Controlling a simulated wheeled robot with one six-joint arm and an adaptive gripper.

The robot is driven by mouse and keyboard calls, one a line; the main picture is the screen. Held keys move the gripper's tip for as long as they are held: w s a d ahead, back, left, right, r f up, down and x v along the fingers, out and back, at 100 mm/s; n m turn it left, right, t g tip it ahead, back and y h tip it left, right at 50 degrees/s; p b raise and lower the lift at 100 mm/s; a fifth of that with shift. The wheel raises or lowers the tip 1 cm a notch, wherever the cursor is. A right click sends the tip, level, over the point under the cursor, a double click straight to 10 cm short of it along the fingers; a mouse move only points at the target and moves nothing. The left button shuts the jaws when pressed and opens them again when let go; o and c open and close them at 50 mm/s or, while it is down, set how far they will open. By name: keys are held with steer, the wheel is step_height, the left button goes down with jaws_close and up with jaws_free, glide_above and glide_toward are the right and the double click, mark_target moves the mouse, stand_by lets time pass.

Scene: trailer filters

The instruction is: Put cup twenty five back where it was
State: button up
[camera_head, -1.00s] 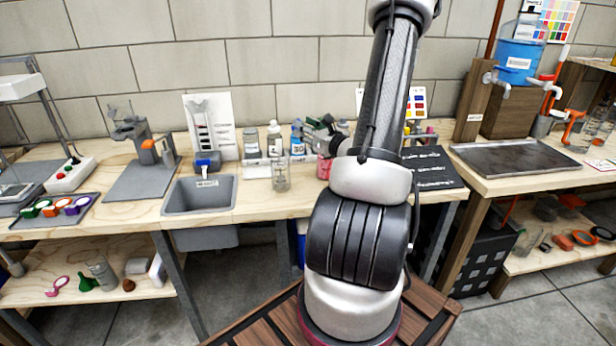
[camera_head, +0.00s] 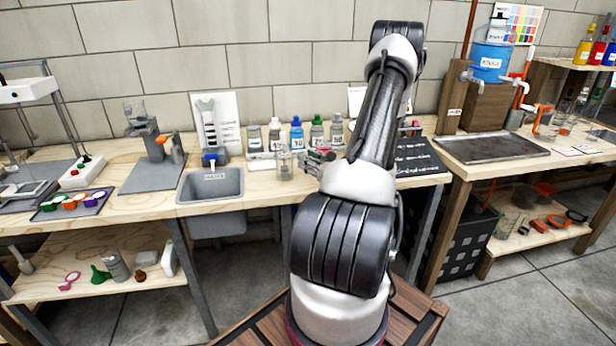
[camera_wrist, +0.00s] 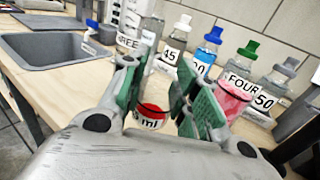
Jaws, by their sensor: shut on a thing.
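My gripper (camera_wrist: 160,95) is shut on a small clear cup (camera_wrist: 152,117) with red at its base and a label of which only "ml" reads. The number on it is not legible. In the head view my gripper (camera_head: 316,157) is low over the bench, in front of the bottle row, and the held cup cannot be made out. Whether the cup touches the bench is unclear. A clear container labelled THREE (camera_wrist: 128,41) stands beyond it to the left. A vessel with pink liquid labelled FOUR (camera_wrist: 233,96) stands close to the right finger.
Several capped bottles stand behind, among them a blue-capped one (camera_head: 297,135) and a green-capped one (camera_head: 316,133). The grey sink (camera_head: 210,187) is to the left. A black board (camera_head: 418,158) lies to the right. A clear vessel (camera_head: 285,167) stands left of my gripper.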

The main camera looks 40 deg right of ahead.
steer(key=shift+f, duration=2.25)
steer(key=o, duration=1)
steer(key=shift+f, duration=0.15)
